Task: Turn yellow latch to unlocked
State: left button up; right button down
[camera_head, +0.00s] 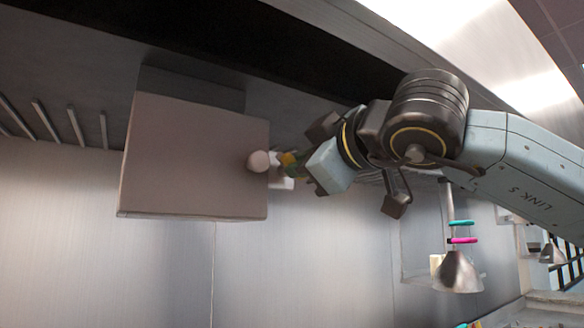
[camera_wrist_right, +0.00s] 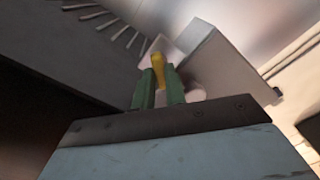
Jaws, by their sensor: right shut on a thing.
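The yellow latch (camera_head: 288,158) sits at the right side of a boxy grey-beige unit (camera_head: 195,160), just right of a round white knob (camera_head: 258,161). My right gripper (camera_head: 292,165) reaches it from the right. In the right wrist view the yellow latch (camera_wrist_right: 157,70) stands between the green fingertips (camera_wrist_right: 158,88), which are shut on it. The fingers hide part of the latch in the head view. My left gripper is not in view.
A dark slotted surface (camera_head: 60,115) lies behind the unit. A metal cone-shaped lamp (camera_head: 457,272) with teal and pink rings hangs at lower right. Smooth metal panels (camera_head: 100,250) fill the lower left, with clear room in front.

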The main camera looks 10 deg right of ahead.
jog(key=shift+a+n, duration=0.1)
jog(key=shift+n, duration=0.9)
jog(key=shift+f, duration=0.1)
jog(key=c, duration=1.6)
grip_release()
jog(key=shift+c, duration=0.2)
jog(key=shift+s, duration=0.1)
jog(key=v, duration=0.7)
